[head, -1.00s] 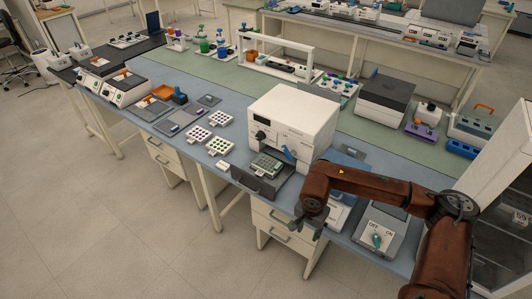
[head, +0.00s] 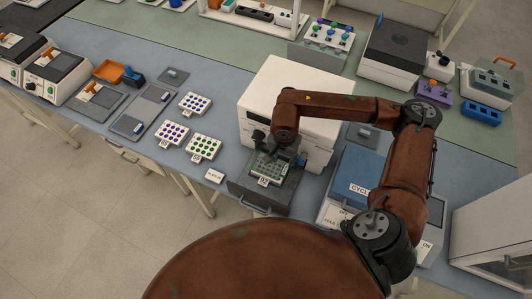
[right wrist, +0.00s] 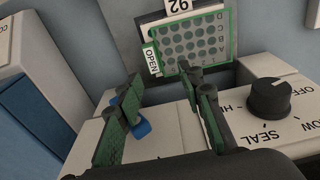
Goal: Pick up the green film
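A green-edged sheet, which I take for the green film, lies on a well plate (right wrist: 193,45) in the right wrist view; whether film and plate are separate I cannot tell. In the head view the plate (head: 268,168) sits on the open dark drawer (head: 250,192) of a white sealer machine (head: 298,92). My right gripper (head: 282,156) is at the machine's front, by the plate's back edge. In the right wrist view its green-padded fingers (right wrist: 163,88) are apart with nothing held between them. My left gripper is not in view.
The machine's SEAL knob (right wrist: 270,97) and a blue lever (right wrist: 142,128) are close to the fingers. Well plates (head: 204,147) stand left of the drawer. A blue-topped box (head: 355,175) stands to the right, partly behind my arm.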

